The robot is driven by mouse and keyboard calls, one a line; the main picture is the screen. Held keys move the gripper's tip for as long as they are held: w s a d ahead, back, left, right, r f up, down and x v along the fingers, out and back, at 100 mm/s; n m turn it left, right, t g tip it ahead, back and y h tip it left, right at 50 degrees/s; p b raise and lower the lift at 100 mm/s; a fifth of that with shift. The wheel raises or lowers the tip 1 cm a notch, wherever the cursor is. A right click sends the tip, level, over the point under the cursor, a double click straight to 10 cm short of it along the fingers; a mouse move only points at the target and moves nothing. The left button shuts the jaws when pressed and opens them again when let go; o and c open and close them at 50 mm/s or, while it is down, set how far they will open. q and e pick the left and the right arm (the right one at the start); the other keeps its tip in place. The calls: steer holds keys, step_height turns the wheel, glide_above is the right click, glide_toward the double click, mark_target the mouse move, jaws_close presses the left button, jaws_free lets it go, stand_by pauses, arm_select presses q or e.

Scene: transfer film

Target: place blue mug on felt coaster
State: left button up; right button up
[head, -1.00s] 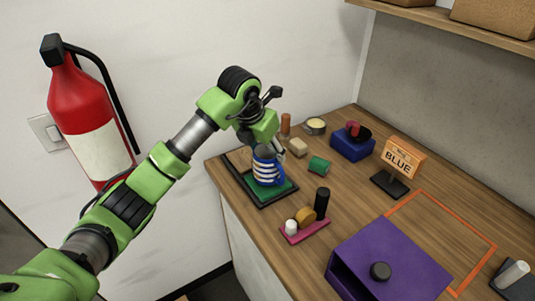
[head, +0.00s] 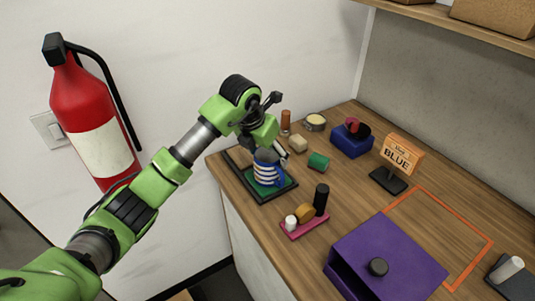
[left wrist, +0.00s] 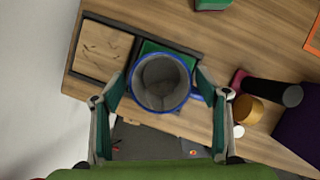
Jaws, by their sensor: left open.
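The blue mug (head: 266,174), with white stripes, appears upright on the green felt coaster (head: 284,188) in the dark tray at the counter's left end. Its handle points right. In the left wrist view I look down into the empty mug (left wrist: 161,84), with green felt (left wrist: 150,47) showing behind it. My left gripper (head: 266,152) is over the mug. In the left wrist view its open fingers stand on both sides of the mug (left wrist: 160,100), the right one near the handle. The mug hides most of the coaster. My right gripper is not in view.
A pink tray (head: 305,228) with small cylinders stands to the right front. A purple box (head: 395,255), a BLUE sign (head: 398,158), a blue box (head: 352,142) and a green cylinder (head: 318,162) are further right. An orange outline (head: 470,221) marks bare counter.

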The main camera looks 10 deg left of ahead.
arm_select(q)
steer(key=b+v, duration=0.2)
steer(key=v, duration=1)
steer(key=shift+b, duration=0.3)
